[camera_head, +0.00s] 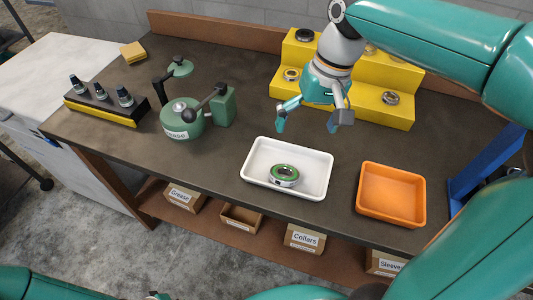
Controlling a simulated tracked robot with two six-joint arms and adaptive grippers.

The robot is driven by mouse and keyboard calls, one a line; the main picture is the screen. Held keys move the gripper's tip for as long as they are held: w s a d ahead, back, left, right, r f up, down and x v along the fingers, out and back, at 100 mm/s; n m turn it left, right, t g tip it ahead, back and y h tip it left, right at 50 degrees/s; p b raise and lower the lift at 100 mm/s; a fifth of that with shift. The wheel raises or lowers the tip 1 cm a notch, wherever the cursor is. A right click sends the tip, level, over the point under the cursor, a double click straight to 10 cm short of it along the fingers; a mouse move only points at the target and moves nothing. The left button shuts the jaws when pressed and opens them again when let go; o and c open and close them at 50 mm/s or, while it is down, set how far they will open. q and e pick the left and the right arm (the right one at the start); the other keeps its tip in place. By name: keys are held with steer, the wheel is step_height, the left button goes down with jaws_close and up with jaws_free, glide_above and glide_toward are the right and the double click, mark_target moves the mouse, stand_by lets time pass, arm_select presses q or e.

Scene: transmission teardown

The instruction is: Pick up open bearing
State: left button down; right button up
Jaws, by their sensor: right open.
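Several ring-shaped parts sit on the yellow stepped stand. One metallic ring with a tan centre (291,74) is on its lower step at left, and another metallic ring (390,97) is on its lower step at right. A dark ring (305,35) is on the top step. I cannot tell for sure which ring is the open bearing. A green-faced metal ring (284,174) lies in the white tray (258,187). My right gripper (307,123) is open and empty, pointing down in front of the stand, above the bench behind the tray. My left gripper is not visible.
The yellow stepped stand (345,106) is at the back. An orange bin (391,215) stands right of the tray. A green grease device (184,124) and a yellow-black holder with several dark-tipped pieces (106,110) are at left. Labelled boxes sit on the shelf below.

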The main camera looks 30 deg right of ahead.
glide_above(286, 170)
steer(key=s, duration=0.1)
step_height(286, 170, down, 10)
steer(key=shift+s+r+b, duration=0.15)
steer(key=shift+r+b, duration=0.05)
steer(key=shift+b, duration=0.2)
steer(key=shift+a+f, duration=0.15)
steer(key=shift+f, duration=0.85)
steer(key=shift+a+f, duration=0.2)
steer(key=shift+f, duration=0.85)
steer(key=shift+a+f, duration=0.15)
steer(key=shift+f, duration=0.85)
steer(key=c, duration=1.6)
steer(key=shift+r, duration=0.2)
